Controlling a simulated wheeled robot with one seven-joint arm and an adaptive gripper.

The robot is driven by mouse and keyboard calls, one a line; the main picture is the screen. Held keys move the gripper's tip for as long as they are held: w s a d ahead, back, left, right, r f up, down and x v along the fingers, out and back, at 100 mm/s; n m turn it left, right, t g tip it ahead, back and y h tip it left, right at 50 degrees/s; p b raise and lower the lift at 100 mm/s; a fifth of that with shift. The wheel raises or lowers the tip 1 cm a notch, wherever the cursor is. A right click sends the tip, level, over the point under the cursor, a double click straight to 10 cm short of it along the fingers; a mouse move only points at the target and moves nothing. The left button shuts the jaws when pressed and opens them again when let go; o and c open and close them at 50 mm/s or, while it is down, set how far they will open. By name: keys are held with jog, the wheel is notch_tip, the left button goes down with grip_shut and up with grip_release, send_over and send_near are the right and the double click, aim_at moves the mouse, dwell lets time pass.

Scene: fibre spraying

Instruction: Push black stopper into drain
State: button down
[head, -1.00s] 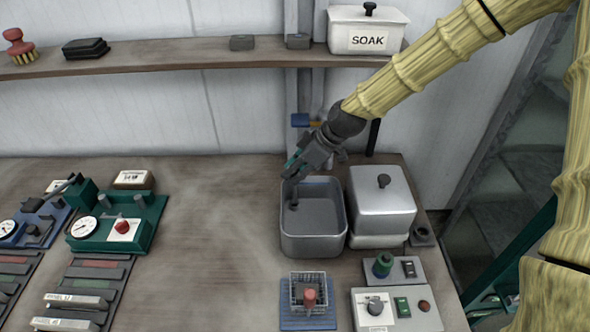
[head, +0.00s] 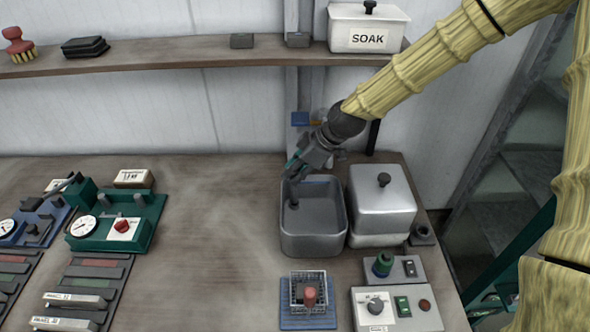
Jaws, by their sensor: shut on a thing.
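A grey metal basin (head: 315,243) stands on the bench right of the middle. My gripper (head: 292,178) points down over its back left corner. It is shut on a dark upright piece, seemingly the black stopper (head: 293,197), whose lower end is inside the basin near the left wall. The drain cannot be made out, and I cannot tell whether the stopper touches the basin floor.
A lidded metal box (head: 382,200) stands close right of the basin. In front are a wire basket on a blue mat (head: 308,322) and grey control boxes (head: 397,312). A shelf (head: 180,59) runs above the bench. Bench left of the basin is clear.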

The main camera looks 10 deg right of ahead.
jog(key=shift+f, duration=0.55)
jog(key=c, duration=1.1)
grip_release()
jog(key=shift+v, duration=6.05)
jog(key=shift+a+r, duration=0.15)
